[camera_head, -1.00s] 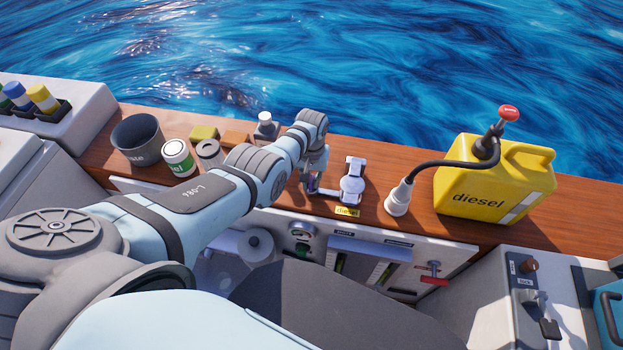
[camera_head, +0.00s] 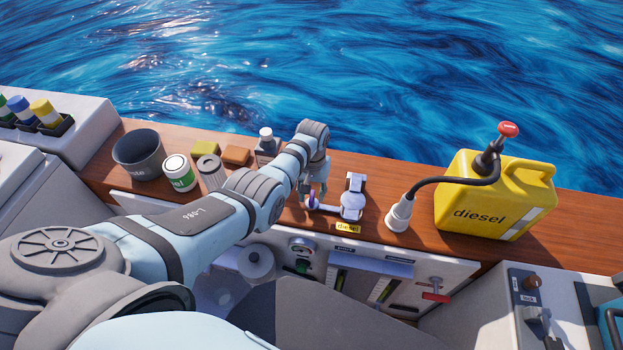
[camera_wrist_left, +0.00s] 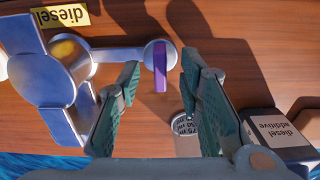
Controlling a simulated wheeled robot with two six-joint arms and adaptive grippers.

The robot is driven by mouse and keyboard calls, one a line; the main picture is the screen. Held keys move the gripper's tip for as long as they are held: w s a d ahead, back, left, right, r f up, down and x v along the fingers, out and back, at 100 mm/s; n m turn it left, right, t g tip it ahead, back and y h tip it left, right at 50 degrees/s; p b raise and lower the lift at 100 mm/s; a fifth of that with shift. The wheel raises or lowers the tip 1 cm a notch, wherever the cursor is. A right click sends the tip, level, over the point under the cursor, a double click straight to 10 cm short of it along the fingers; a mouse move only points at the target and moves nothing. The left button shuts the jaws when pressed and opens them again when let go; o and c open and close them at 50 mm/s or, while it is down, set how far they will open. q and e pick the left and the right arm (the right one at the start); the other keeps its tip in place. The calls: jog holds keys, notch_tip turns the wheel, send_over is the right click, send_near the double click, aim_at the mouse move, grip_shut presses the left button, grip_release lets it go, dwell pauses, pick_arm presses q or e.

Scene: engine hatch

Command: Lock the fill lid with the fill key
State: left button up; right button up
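The fill lid (camera_head: 352,203) is a metal cap with bluish-white arms on the wooden deck, behind a yellow diesel label. It also shows at the left in the left wrist view (camera_wrist_left: 45,75). One of its arms ends in a round boss. The fill key (camera_wrist_left: 160,65) shows as a purple bar across that boss, and as a small purple spot in the head view (camera_head: 311,200). My left gripper (camera_head: 319,192) is just above the key. In the left wrist view its fingers (camera_wrist_left: 161,72) are spread, with the key visible in the gap, apart from both. My right gripper is out of view.
A yellow diesel can (camera_head: 490,200) with a hose to a white funnel (camera_head: 399,213) stands right of the lid. A dark waste bin (camera_head: 138,155), small tins and a diesel additive bottle (camera_wrist_left: 275,135) stand to the left. Water lies beyond the deck.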

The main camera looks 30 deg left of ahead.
aim_at(312, 195)
pick_arm(q)
notch_tip(312, 195, up, 10)
jog(key=shift+r, duration=0.2)
jog(key=shift+s, duration=0.1)
